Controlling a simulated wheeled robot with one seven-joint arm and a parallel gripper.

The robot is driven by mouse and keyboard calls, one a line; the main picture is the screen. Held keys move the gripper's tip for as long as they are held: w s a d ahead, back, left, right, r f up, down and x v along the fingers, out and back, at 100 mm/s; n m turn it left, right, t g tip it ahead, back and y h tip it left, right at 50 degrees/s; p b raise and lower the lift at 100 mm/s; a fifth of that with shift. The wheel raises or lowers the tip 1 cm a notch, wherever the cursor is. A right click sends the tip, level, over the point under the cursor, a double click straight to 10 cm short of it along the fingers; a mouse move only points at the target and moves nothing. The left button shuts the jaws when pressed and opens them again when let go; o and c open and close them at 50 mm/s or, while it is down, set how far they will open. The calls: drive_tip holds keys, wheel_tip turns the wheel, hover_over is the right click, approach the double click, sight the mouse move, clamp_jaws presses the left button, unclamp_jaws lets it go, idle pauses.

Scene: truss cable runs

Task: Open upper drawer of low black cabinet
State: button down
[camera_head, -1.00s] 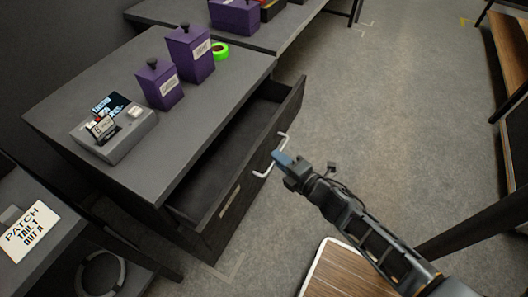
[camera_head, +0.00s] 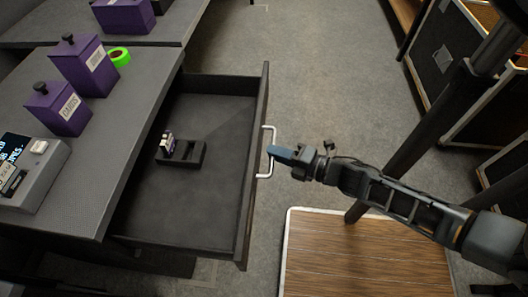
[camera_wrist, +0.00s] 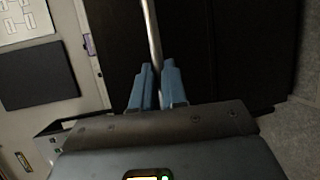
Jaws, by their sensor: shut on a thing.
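The low black cabinet (camera_head: 98,190) stands at the left in the head view. Its upper drawer (camera_head: 215,120) is pulled far out, with its inside in plain view. A silver bar handle (camera_head: 272,152) is on the drawer front. My gripper (camera_head: 276,152) is at the handle, with its blue fingertips around the bar. In the wrist view, the two blue fingers (camera_wrist: 157,84) are closed on either side of the handle bar (camera_wrist: 151,30).
Inside the drawer is a small black holder (camera_head: 182,153) with a small purple item. Purple boxes (camera_head: 82,65), a green tape roll (camera_head: 119,56) and a grey device (camera_head: 35,172) are on the cabinet top. A wooden-topped board (camera_head: 350,255) and a dark post (camera_head: 425,120) are near my arm.

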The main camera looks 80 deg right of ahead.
drive_tip(key=shift+s, duration=0.7)
drive_tip(key=c, duration=1.2)
unclamp_jaws()
drive_tip(key=shift+o, duration=0.2)
drive_tip(key=b+v, duration=0.1)
drive_tip(key=v, duration=0.6)
drive_tip(key=shift+s, duration=0.4)
drive_tip(key=shift+a, duration=0.15)
